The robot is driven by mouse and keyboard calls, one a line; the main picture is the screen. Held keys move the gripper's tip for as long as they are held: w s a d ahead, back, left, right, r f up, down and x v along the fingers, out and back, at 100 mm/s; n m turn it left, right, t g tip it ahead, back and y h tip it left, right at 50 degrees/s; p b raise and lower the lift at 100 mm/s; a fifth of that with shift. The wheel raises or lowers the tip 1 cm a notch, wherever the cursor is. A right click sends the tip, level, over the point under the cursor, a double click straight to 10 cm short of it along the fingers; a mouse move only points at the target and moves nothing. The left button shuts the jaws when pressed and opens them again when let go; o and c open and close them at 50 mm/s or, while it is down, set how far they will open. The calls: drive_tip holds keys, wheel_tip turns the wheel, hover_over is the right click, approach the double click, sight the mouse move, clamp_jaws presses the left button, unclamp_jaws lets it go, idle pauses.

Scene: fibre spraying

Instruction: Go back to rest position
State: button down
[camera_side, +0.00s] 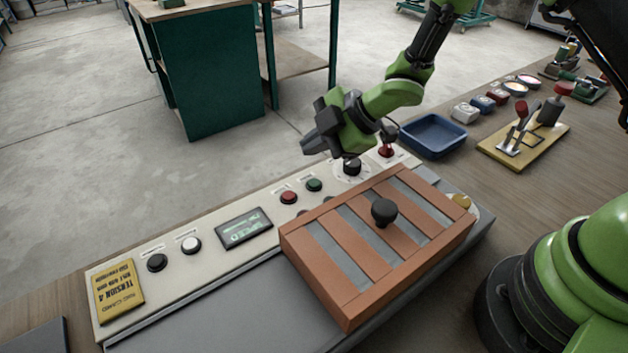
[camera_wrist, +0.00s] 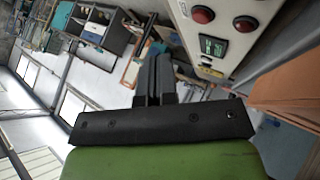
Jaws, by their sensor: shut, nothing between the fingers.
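My gripper (camera_side: 312,146) is above the far edge of the control panel (camera_side: 218,240) in the side view, pointing left. It holds nothing. In the wrist view my gripper (camera_wrist: 155,75) shows its two dark fingers together. The panel has red, green, black and white buttons, a small display (camera_side: 244,229) and a black knob (camera_side: 352,166) just below my wrist. The panel's buttons and display also show at the top right of the wrist view (camera_wrist: 222,40).
A brown slatted cover with a black knob (camera_side: 384,212) lies on the machine. A blue tray (camera_side: 433,135) and a wooden board with a toggle clamp (camera_side: 523,143) are to the right. A green-sided workbench (camera_side: 222,85) stands behind. Open floor lies to the left.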

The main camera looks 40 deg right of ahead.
drive_tip(key=s+d+r+m+t+h, duration=0.1)
drive_tip(key=s+d+r+m+h, duration=0.15)
drive_tip(key=d+r+m, duration=0.4)
drive_tip(key=s+d+r+m+t+h, duration=0.1)
drive_tip(key=d+r+m+h, duration=0.15)
drive_tip(key=r, duration=0.65)
drive_tip(key=s+r+m, duration=0.3)
drive_tip(key=s+m, duration=0.3)
drive_tip(key=s, duration=0.4)
drive_tip(key=s+a+r+m+g, duration=0.1)
drive_tip(key=s+r+m, duration=0.2)
drive_tip(key=s+m, duration=0.3)
drive_tip(key=s, duration=0.4)
drive_tip(key=shift+s+g+y, duration=0.3)
drive_tip(key=shift+y, duration=0.1)
idle(2.8)
